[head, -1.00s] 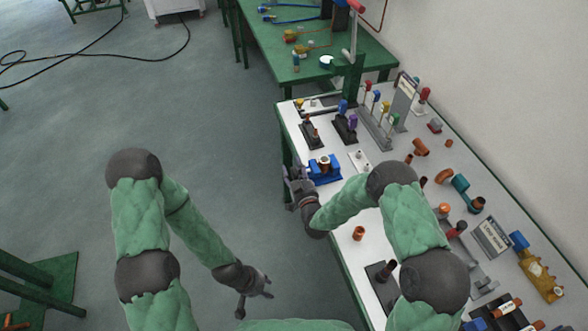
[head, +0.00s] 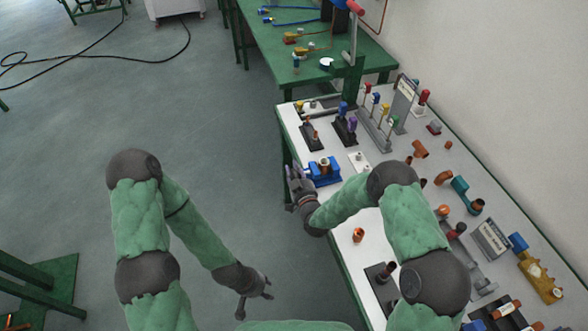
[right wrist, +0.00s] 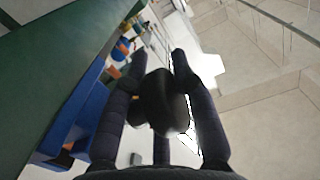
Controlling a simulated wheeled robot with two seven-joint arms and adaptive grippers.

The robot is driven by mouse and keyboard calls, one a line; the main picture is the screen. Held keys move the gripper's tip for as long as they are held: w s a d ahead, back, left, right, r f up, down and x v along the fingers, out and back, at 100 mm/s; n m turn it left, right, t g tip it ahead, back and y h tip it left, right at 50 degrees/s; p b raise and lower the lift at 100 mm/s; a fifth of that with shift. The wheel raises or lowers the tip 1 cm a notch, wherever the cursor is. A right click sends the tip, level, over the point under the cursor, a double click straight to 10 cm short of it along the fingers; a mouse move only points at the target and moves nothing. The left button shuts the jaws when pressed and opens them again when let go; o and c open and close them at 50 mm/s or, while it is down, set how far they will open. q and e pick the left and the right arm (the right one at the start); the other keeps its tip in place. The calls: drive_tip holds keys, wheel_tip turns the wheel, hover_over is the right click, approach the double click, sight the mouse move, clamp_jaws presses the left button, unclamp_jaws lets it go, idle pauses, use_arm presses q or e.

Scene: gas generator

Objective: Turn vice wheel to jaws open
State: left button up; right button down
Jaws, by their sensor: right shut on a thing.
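The blue vice (head: 325,172) stands at the left edge of the white table, with an orange-brown part upright at its top. My right gripper (head: 296,183) is at the vice's left end, just off the table edge, and hides the wheel in the head view. In the right wrist view, the dark vice wheel (right wrist: 158,103) sits between the fingers of my right gripper (right wrist: 160,75), which is shut on it. The blue vice body (right wrist: 62,125) runs along the left there. My left gripper (head: 256,299) hangs over the floor, fingers spread and empty.
The white table (head: 345,235) holds several fittings, stands and valves right of the vice. An orange fitting (head: 358,235) stands near its front edge. A green table (head: 290,60) is behind. The floor (head: 235,170) left of the vice is clear.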

drive_tip(key=g+h+p, duration=0.1)
drive_tip(key=g+p, duration=0.2)
drive_tip(key=shift+p, duration=0.35)
drive_tip(key=g+p, duration=0.1)
drive_tip(key=g+h+p, duration=0.1)
drive_tip(key=p, duration=0.1)
drive_tip(key=f+g+p, duration=0.1)
drive_tip(key=g, duration=0.1)
drive_tip(key=shift+s+d+p, duration=0.1)
drive_tip(key=shift+s+p, duration=0.2)
drive_tip(key=shift+p, duration=0.05)
drive_tip(key=shift+f+g+h+p, duration=0.3)
drive_tip(key=shift+g+p, duration=0.2)
drive_tip(key=shift+p, duration=0.1)
drive_tip(key=shift+s, duration=0.1)
drive_tip(key=c, duration=1)
unclamp_jaws()
drive_tip(key=shift+d+r, duration=0.1)
drive_tip(key=v, duration=1.1)
drive_tip(key=shift+s+r, duration=0.3)
